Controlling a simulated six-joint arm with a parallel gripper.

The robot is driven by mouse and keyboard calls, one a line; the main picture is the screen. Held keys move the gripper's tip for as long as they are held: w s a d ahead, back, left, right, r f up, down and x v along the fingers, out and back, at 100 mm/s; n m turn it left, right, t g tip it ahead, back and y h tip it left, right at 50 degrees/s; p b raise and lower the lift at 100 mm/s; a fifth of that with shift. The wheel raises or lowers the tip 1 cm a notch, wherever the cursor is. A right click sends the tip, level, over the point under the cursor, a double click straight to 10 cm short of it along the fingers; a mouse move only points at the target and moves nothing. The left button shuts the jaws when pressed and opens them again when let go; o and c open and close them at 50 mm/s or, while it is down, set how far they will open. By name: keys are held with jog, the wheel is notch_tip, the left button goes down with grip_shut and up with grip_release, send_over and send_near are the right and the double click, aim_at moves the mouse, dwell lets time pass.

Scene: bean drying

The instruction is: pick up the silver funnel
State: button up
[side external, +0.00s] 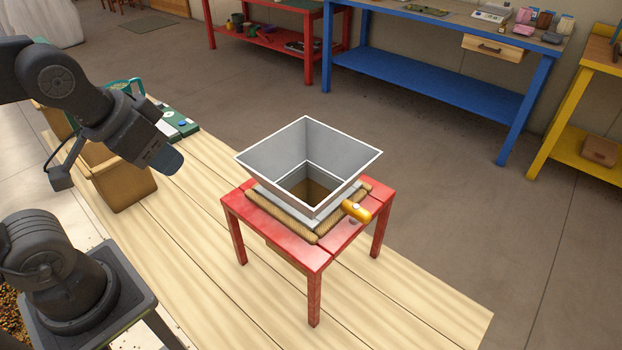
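The silver funnel (258,165) is a wide, square hopper with a light rim, open at the top. It stands upright on a small red table (315,262), near the middle of the side external view. Its lower edge sits within a frame of tan rolled strips (277,217). My arm's wrist is at the upper left, well apart from the funnel. A dark part that seems to belong to my gripper (60,178) shows below the wrist. Its fingers cannot be made out clearly, and nothing is seen held.
A yellow-orange cylinder (356,211) lies at the red table's right edge, close to the funnel. Brown bins (122,185) and a green-and-white item (176,122) stand below and behind my arm. The pale planks (200,240) between arm and table are clear. Workbenches (430,85) stand farther back.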

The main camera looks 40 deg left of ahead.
jog(key=n, duration=1.8)
send_near(272, 185)
jog(key=shift+g, duration=0.4)
jog(key=shift+w+a+r+x, duration=0.1)
jog(key=shift+w+a+x, duration=0.1)
jog(key=shift+x, duration=1.75)
jog(key=shift+w+a+r+x, duration=0.1)
jog(key=shift+a+x, duration=0.15)
jog(key=shift+x, duration=1.7)
jog(key=shift+w+a+x, duration=0.15)
jog(key=shift+a+x, duration=0.05)
jog(key=shift+x, duration=1.8)
grip_shut()
jog(key=shift+r, duration=0.1)
